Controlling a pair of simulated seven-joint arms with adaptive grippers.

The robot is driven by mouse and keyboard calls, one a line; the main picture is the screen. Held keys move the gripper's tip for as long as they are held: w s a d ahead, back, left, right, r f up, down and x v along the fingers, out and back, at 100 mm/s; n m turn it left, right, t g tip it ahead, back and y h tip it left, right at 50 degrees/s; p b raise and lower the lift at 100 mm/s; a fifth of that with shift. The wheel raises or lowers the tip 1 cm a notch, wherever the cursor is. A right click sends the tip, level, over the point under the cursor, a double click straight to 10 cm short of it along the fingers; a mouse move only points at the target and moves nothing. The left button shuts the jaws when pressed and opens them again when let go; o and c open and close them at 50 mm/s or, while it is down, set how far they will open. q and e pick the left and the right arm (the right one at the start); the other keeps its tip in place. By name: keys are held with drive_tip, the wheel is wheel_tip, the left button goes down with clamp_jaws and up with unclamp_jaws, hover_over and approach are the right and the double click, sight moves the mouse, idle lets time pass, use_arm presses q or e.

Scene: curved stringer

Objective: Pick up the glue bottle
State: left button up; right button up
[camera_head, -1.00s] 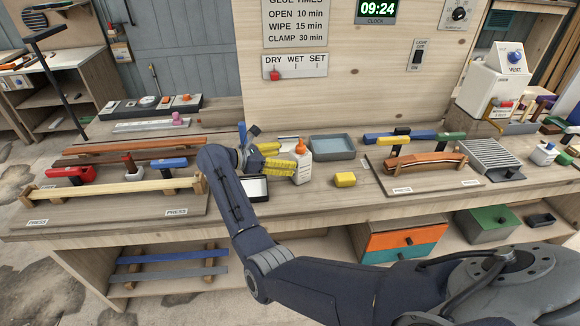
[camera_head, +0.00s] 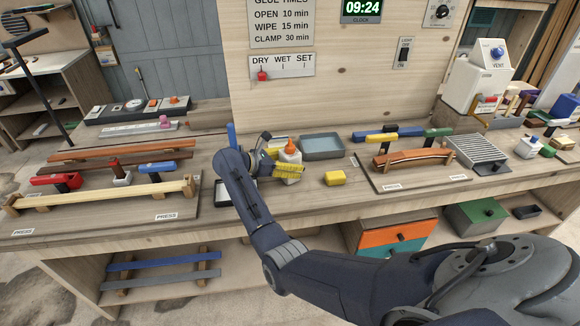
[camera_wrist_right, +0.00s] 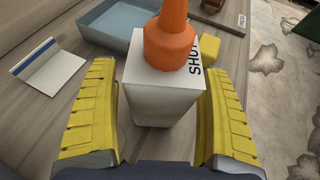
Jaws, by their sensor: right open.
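The glue bottle (camera_head: 291,155) is white with an orange nozzle and stands upright on the workbench. My right gripper (camera_head: 281,166) is at the bottle, its yellow fingers on either side of it. In the right wrist view the glue bottle (camera_wrist_right: 165,85) stands between the two open yellow fingers of the right gripper (camera_wrist_right: 163,125). A small gap shows at each side of the bottle. The fingers partly hide the bottle's lower part in the head view. My left gripper is not in view.
A grey-blue tray (camera_head: 323,147) lies behind the bottle. A yellow block (camera_head: 335,178) is to its right. A curved wooden strip sits on a press board (camera_head: 392,183) further right. A straight strip lies in a press at left (camera_head: 100,193).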

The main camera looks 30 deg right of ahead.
drive_tip(key=shift+c, duration=0.2)
drive_tip(key=c, duration=1.6)
drive_tip(key=shift+r, duration=0.15)
